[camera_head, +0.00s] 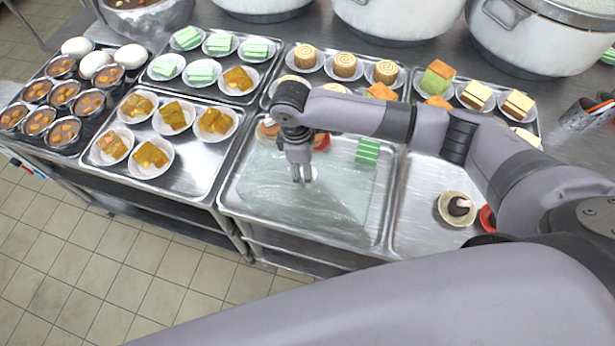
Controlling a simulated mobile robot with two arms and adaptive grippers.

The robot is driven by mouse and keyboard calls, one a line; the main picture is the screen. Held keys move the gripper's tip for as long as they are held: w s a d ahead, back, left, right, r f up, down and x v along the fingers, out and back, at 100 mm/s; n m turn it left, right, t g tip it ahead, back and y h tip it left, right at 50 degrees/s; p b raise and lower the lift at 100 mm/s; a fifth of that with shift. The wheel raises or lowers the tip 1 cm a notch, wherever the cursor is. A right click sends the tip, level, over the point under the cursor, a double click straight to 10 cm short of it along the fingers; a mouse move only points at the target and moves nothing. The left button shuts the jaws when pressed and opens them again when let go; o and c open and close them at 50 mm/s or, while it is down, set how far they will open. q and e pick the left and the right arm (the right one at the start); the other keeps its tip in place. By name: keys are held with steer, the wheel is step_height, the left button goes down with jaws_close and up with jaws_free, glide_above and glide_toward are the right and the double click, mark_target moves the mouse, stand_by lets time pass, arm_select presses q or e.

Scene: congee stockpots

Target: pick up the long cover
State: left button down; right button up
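The long cover (345,200) is a clear, pale greenish sheet-like lid. It lies over the middle front tray (228,205). My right gripper (303,178) comes in from the right and points down at the middle of the cover. Its two fingertips are close together beside a small whitish spot on the cover, perhaps a knob. I cannot tell whether the fingers grip it or only touch or hover. My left gripper is not in view.
Green layered cakes (368,150) sit at the tray's back right. A dark-topped bun (459,206) stands on the right tray. Trays of plated cakes surround this one, with large stockpots (398,20) behind. Tiled floor (120,270) lies in front.

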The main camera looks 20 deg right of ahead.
steer(key=shift+s+d+f, duration=0.1)
steer(key=shift+f, duration=0.45)
steer(key=c, duration=1.1)
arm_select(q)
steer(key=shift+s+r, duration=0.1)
arm_select(e)
jaws_close()
